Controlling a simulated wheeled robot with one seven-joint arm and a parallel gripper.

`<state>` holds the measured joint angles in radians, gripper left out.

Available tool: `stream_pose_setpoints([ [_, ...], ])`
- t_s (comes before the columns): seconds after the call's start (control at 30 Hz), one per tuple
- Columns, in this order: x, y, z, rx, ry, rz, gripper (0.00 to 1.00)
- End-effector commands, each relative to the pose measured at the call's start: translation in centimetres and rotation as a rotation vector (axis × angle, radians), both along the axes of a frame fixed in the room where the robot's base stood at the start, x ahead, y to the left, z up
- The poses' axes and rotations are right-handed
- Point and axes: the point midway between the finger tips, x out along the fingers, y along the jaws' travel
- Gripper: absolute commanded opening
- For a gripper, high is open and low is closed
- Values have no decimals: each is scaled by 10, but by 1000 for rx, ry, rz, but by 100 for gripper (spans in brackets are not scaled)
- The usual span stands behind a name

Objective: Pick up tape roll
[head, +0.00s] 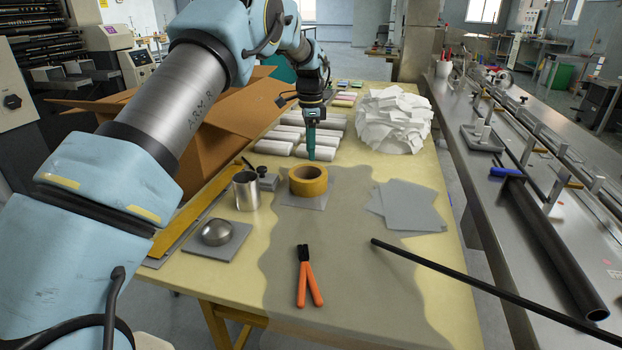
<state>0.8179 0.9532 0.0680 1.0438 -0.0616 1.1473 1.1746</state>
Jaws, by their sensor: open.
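The tape roll (308,186) is yellow-brown and lies flat on a grey square sheet on the table, around the middle of the view. Its hollow centre faces up. My gripper (311,156) points down just above and behind the roll's far rim, as seen in the head view. It is small here and the gap between its fingers is hard to make out. Nothing shows held in it. I cannot tell whether it touches the roll.
Left of the roll stand a metal cup (246,190) and a metal dome (216,232) on a grey plate. White rolls (318,151) and a crumpled paper pile (394,118) lie behind. Orange-handled pliers (308,280), grey sheets (407,205) and a black rod (450,278) lie nearer.

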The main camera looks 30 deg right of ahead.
Motion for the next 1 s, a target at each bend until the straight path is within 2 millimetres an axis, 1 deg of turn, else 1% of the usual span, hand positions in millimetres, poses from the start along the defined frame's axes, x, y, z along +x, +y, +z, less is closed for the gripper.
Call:
stream_pose_setpoints([
  [0.27,3,4,-21,3,0,3,54],
  [0.4,6,10,-41,4,2,3,54],
  [0.5,6,9,-55,3,1,2,54],
  [0.63,6,9,-62,0,-1,3,54],
  [0.83,6,9,-63,-1,-1,3,54],
  [1.0,6,9,-63,-1,-1,3,35],
])
